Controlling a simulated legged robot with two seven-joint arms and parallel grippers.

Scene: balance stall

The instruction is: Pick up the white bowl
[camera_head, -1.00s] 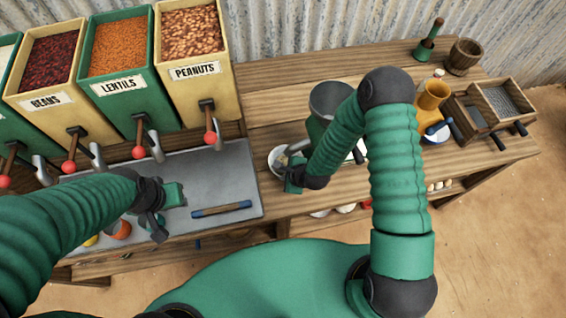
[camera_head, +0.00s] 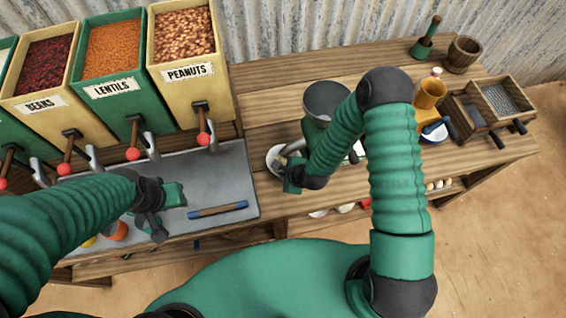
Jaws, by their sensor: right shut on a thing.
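The white bowl (camera_head: 272,158) sits on the wooden table, under the spout of a grey-topped green grinder (camera_head: 327,102). My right gripper (camera_head: 285,165) is at the bowl's right side and is shut on its rim; the fingertips are small and partly hidden by my wrist. Much of the bowl's right side is covered by the gripper and the spout. My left gripper (camera_head: 165,210) hangs over the grey metal tray, away from the bowl; its fingers are too unclear to tell whether they are open.
Dispensers of beans, lentils and peanuts (camera_head: 182,62) stand at the back left with red-knobbed levers. A blue-handled tool (camera_head: 218,209) lies on the grey tray (camera_head: 225,180).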

